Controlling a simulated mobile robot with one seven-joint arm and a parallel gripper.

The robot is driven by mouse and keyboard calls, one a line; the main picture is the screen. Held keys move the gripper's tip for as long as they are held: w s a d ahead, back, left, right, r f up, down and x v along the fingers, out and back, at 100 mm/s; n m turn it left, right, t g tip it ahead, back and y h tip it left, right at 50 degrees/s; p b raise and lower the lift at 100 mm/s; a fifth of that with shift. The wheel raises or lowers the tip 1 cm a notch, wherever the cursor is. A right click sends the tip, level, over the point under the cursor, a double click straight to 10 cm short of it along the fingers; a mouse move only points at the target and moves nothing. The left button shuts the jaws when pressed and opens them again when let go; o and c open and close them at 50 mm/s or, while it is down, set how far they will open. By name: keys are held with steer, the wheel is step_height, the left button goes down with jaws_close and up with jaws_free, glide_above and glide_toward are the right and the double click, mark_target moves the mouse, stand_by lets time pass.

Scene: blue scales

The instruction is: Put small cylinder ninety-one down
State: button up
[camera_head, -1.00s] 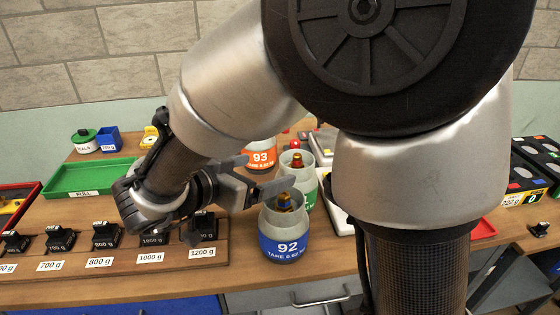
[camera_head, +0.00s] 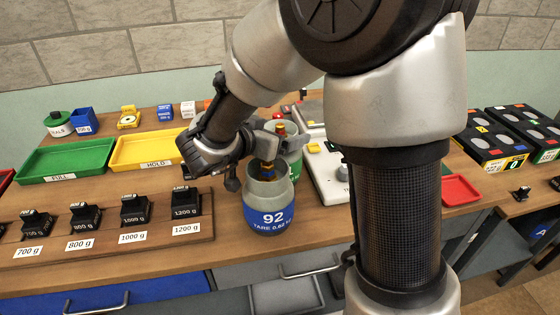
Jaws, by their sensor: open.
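A small grey cylinder with a green label (camera_head: 294,166) and a brass-coloured valve stands upright behind cylinder 92; its number cannot be read, so I cannot confirm it is ninety-one. The grey cylinder 92 (camera_head: 268,205), with a blue label, stands upright near the table's front edge. My gripper (camera_head: 283,134) is open, its fingers pointing right, close to the tops of these two cylinders. The picture does not settle whether it touches either. Part of the green-label cylinder is hidden by cylinder 92 and my fingers.
A rack of black weights (camera_head: 135,212) stands at the left. Behind it are a green FULL tray (camera_head: 66,160) and a yellow HOLD tray (camera_head: 140,152). A white scale (camera_head: 327,178) is right of the cylinders. A red tray (camera_head: 459,190) lies farther right.

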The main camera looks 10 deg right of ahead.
steer(key=shift+c, duration=0.3)
steer(key=shift+w+r, duration=0.1)
steer(key=c, duration=2.1)
